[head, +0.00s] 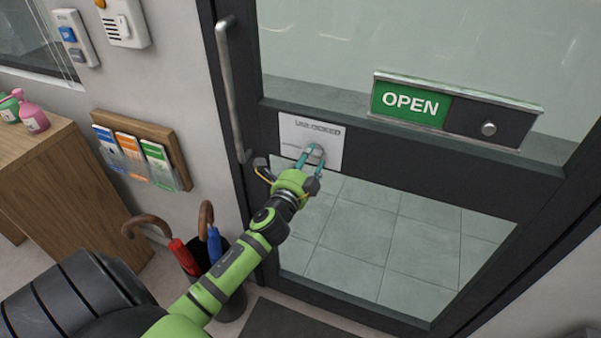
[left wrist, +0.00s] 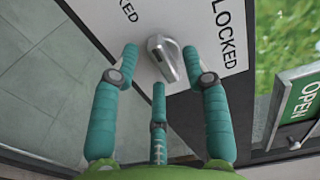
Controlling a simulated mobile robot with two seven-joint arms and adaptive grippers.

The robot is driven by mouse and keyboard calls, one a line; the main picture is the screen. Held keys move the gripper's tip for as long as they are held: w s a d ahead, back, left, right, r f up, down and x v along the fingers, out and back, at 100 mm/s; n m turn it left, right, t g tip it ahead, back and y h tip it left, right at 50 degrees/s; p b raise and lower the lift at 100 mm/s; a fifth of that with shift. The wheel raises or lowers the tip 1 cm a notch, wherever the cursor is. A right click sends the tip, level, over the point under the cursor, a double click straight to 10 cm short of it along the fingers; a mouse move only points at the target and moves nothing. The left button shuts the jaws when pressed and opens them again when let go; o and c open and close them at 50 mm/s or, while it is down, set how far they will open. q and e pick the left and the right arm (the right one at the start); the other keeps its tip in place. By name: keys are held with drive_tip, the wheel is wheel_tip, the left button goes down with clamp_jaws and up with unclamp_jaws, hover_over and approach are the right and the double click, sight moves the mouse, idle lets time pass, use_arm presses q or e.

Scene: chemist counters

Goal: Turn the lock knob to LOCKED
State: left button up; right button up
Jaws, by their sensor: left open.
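The lock knob (head: 316,151) is a small silver knob on a white plate (head: 296,128) on the dark door rail. The head view shows lettering that appears to read UNLOCKED above it. In the left wrist view the knob (left wrist: 165,58) has a raised ridge, and two labels ending in CKED and LOCKED are cut off by the frame. My left gripper (head: 311,157) is open at the plate, with its teal fingers (left wrist: 160,62) spread around the knob. Whether any finger touches it, I cannot tell. My right gripper is not in view.
A long vertical door handle (head: 230,90) stands left of the plate. An OPEN sign (head: 410,102) with a small slider knob is to the right. An umbrella stand (head: 232,290) with red and blue umbrellas, a leaflet rack (head: 180,165) and a wooden counter (head: 60,180) are on the left.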

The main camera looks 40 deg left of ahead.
use_arm(q)
drive_tip(key=v, duration=1)
drive_tip(key=shift+s, duration=0.35)
drive_tip(key=shift+d, duration=0.15)
drive_tip(key=s+d+f+n+g+h, duration=0.1)
drive_tip(key=s+d+f+n+g, duration=0.15)
drive_tip(key=f, duration=0.85)
drive_tip(key=s+d+f+n+g+h, duration=0.1)
drive_tip(key=s+f+n+g, duration=0.2)
drive_tip(key=f, duration=0.8)
drive_tip(key=s+d+f+n+g+h, duration=0.1)
drive_tip(key=s+f+g, duration=0.25)
drive_tip(key=f, duration=0.75)
drive_tip(key=s+d+f+n+g, duration=0.2)
drive_tip(key=s+f, duration=0.4)
drive_tip(key=s, duration=0.3)
drive_tip(key=s+d+f+n+g, duration=0.2)
drive_tip(key=s+f, duration=0.4)
drive_tip(key=s, duration=0.4)
drive_tip(key=s+d+f+n+g+h, duration=0.1)
drive_tip(key=s+d+f+n+g, duration=0.1)
drive_tip(key=s+f, duration=0.4)
drive_tip(key=s+g, duration=0.1)
drive_tip(key=s, duration=0.3)
drive_tip(key=shift+g, duration=0.3)
drive_tip(key=shift+f, duration=0.1)
